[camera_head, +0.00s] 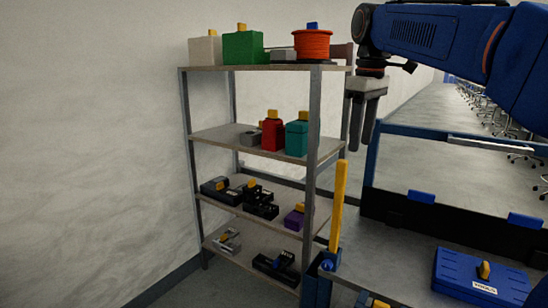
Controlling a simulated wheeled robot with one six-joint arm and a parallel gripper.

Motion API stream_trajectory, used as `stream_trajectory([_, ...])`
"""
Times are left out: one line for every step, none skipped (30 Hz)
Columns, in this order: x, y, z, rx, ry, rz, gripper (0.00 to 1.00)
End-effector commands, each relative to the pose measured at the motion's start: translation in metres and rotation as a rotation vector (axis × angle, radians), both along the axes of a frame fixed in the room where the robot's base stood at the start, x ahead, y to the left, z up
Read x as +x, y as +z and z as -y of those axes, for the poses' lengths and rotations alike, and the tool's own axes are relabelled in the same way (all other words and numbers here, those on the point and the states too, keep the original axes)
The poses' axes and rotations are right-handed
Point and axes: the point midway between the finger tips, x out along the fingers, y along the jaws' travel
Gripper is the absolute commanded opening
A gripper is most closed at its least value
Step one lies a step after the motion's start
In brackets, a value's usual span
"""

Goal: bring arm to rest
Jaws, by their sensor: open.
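My blue arm reaches in from the upper right of the head view. My gripper (363,138) hangs from its end and points down, with its grey fingers apart and nothing seen between them. It appears to the right of the metal shelf unit (187,140), in front of a grey floor area and near a blue frame. Its exact distance from the shelf cannot be told.
The shelves hold a green box (243,47), an orange spool (312,44), red (273,134) and teal (297,139) containers, and several dark items. A yellow upright bar (338,205) stands at front. A blue labelled case (482,278) lies lower right.

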Motion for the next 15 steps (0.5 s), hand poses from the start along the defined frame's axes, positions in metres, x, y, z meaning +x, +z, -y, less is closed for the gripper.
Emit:
stream_trajectory([-0.015,-0.008,0.004,0.003,-0.031,0.013,0.44])
stream_trajectory([-0.022,-0.013,0.006,0.006,-0.052,0.022,0.44])
stream_trajectory([-0.031,-0.021,0.009,0.01,-0.079,0.033,0.44])
stream_trajectory([-0.039,-0.026,0.011,0.012,-0.099,0.042,0.44])
stream_trajectory([-0.046,-0.032,0.012,0.015,-0.12,0.051,0.44])
stream_trajectory([-0.056,-0.041,0.015,0.02,-0.145,0.063,0.44])
stream_trajectory([-0.063,-0.047,0.016,0.023,-0.165,0.071,0.44])
stream_trajectory([-0.071,-0.053,0.018,0.026,-0.186,0.08,0.44])
stream_trajectory([-0.08,-0.062,0.02,0.031,-0.212,0.092,0.44])
stream_trajectory([-0.088,-0.07,0.022,0.035,-0.233,0.1,0.44])
stream_trajectory([-0.095,-0.077,0.023,0.039,-0.253,0.109,0.44])
stream_trajectory([-0.105,-0.086,0.026,0.044,-0.279,0.121,0.44])
stream_trajectory([-0.113,-0.094,0.027,0.048,-0.3,0.129,0.44])
stream_trajectory([-0.121,-0.102,0.029,0.052,-0.319,0.137,0.44])
stream_trajectory([-0.13,-0.113,0.03,0.059,-0.346,0.149,0.44])
